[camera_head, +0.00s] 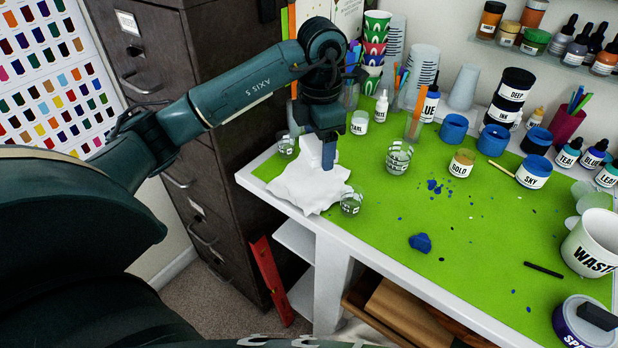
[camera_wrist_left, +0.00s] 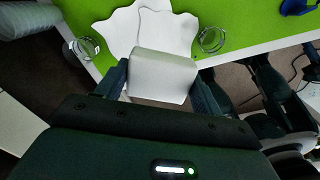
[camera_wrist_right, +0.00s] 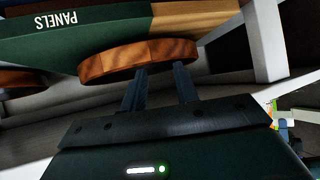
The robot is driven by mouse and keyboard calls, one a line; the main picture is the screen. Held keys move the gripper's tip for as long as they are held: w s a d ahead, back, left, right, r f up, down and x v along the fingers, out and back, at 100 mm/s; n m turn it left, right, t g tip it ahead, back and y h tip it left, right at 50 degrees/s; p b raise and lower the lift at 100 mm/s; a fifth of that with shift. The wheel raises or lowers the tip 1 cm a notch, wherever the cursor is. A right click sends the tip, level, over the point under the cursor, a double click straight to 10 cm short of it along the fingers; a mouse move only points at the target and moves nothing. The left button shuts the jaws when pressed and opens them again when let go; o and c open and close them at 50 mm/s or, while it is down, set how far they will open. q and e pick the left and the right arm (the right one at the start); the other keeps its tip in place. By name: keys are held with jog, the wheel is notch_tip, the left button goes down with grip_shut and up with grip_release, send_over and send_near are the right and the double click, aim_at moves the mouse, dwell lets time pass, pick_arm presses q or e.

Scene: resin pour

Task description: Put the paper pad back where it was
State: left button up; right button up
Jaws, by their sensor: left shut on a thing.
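The paper pad (camera_head: 314,151) is a thick white block held between the jaws of my left gripper (camera_head: 322,150), which is shut on it. The pad also shows between the fingers in the left wrist view (camera_wrist_left: 162,76). Just beneath it, a white sheet with a ragged outline (camera_head: 303,190) lies at the near-left corner of the green mat and reaches over the table's edge. I cannot tell whether pad and sheet touch. My right gripper (camera_wrist_right: 160,80) is open and empty, its fingers apart below the table top; it is not in the head view.
Two clear glass cups stand close by, one right of the sheet (camera_head: 351,202) and one behind it (camera_head: 287,145). Another glass (camera_head: 398,158) is farther right. A round wooden board (camera_wrist_right: 138,60) is just beyond my right fingers. The green mat (camera_head: 370,235) is mostly clear at the front.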

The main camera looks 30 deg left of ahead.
pick_arm(q)
jog(key=n, duration=0.2)
jog(key=a+n, duration=0.1)
jog(key=n, duration=0.1)
jog(key=w+n, duration=0.1)
jog(key=shift+a+r+n, duration=0.2)
jog(key=shift+a+n, duration=0.2)
jog(key=n, duration=0.1)
jog(key=a+n, duration=0.1)
jog(key=n, duration=0.2)
jog(key=shift+w+a+r, duration=0.1)
jog(key=shift+w+a, duration=0.1)
jog(key=shift+w, duration=0.15)
jog(key=shift+f+n, duration=0.3)
jog(key=shift+n, duration=0.1)
send_over(309, 178)
notch_tip(309, 178, down, 5)
jog(key=shift+f+p, duration=0.1)
jog(key=shift+p, duration=0.25)
jog(key=shift+f, duration=0.65)
notch_tip(309, 178, down, 3)
jog(key=shift+r, duration=0.1)
pick_arm(e)
jog(key=shift+s+d+f, duration=0.15)
jog(key=shift+s+d, duration=0.1)
jog(key=shift+s, duration=0.05)
